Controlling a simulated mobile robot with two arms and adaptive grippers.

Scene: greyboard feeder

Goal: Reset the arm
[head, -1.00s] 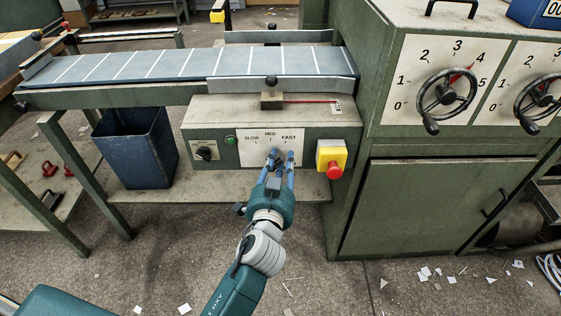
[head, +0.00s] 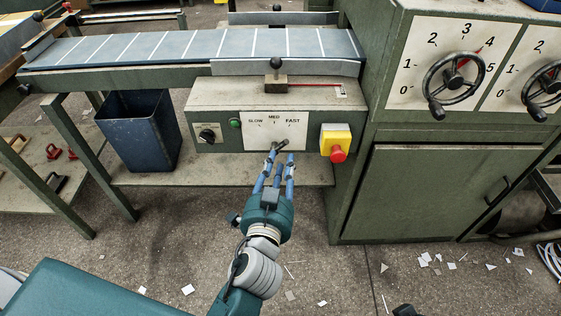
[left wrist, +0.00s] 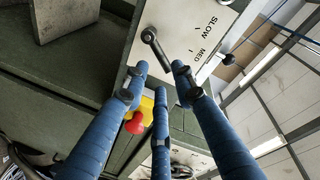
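The speed panel (head: 258,132) on the green feeder box carries SLOW, MED and FAST marks. Its small dark lever (head: 281,146) slants up to the right in the head view. The lever (left wrist: 157,50) also shows in the left wrist view, just beyond the fingers. My left gripper (head: 278,158) has three blue fingers, spread apart and empty, below and in front of the lever. The left wrist view shows the fingers (left wrist: 160,75) open, with nothing between them; whether a tip touches the lever's near end is unclear. My right gripper does not show.
A red stop button (head: 338,154) on a yellow box is right of the panel. A green cabinet (head: 420,190) with handwheels (head: 455,78) stands further right. A blue bin (head: 138,132) sits left under the striped conveyor (head: 190,46). Paper scraps litter the open floor.

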